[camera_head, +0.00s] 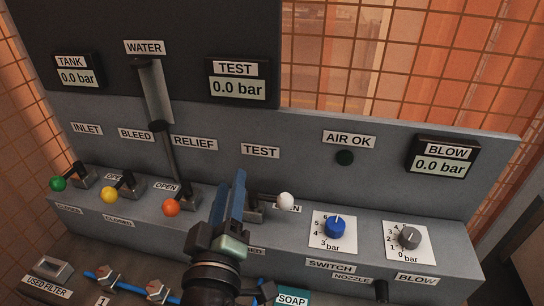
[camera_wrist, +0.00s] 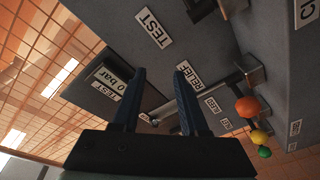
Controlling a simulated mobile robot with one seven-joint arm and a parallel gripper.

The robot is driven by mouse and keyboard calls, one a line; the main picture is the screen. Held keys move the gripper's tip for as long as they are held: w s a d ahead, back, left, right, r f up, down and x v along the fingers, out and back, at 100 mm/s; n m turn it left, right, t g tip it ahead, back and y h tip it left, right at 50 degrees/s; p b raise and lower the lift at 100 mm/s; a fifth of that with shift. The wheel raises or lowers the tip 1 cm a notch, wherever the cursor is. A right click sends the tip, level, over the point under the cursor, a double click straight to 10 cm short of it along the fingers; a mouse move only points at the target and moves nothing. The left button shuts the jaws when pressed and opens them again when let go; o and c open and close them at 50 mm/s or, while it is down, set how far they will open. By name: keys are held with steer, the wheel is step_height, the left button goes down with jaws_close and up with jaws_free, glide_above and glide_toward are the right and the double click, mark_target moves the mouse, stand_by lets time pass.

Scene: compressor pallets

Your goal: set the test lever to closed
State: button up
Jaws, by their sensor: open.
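The test lever has a white ball knob (camera_head: 285,201) on a short arm. It points to the right from its dark mount, below the TEST label (camera_head: 260,150) in the head view. The knob partly covers an OPEN label. My gripper (camera_head: 231,182) is just left of the lever's mount, fingers pointing up, and hides part of the panel behind it. In the wrist view my gripper (camera_wrist: 160,72) has its two fingers apart with nothing held between them. The white knob cannot be made out in the wrist view.
Left of my gripper stand the orange relief knob (camera_head: 171,207), yellow bleed knob (camera_head: 109,195) and green inlet knob (camera_head: 58,183). Right of the test lever are a blue dial (camera_head: 335,227) and a grey dial (camera_head: 409,237). The upright panel rises behind.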

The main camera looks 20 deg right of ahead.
mark_target(275, 198)
steer(key=s+d+f+n+g+h+p, duration=0.1)
steer(key=s+f+n+g+p, duration=0.5)
steer(key=p, duration=0.8)
steer(key=shift+n+t, duration=0.3)
steer(key=shift+t, duration=0.6)
steer(key=x, duration=0.3)
steer(key=d+x, duration=0.1)
steer(key=x, duration=0.3)
steer(key=r+p+x, duration=0.1)
steer(key=x, duration=0.3)
steer(key=shift+s+d, duration=0.25)
steer(key=shift+s, duration=0.1)
jaws_close()
steer(key=shift+s+d, duration=0.1)
